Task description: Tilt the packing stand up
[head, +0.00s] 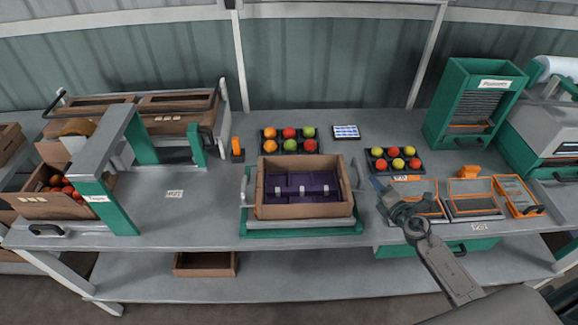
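The packing stand (300,229) is in the middle of the bench, with a green base and a grey top plate. It looks flat or nearly so. My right gripper (379,186) is just right of the stand, above the bench and apart from the crate. It is small and seen along the arm, so its opening is unclear. My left gripper is not in view.
A green-legged grey frame (122,207) and a tomato crate (46,206) stand left. Bench left of the stand is clear.

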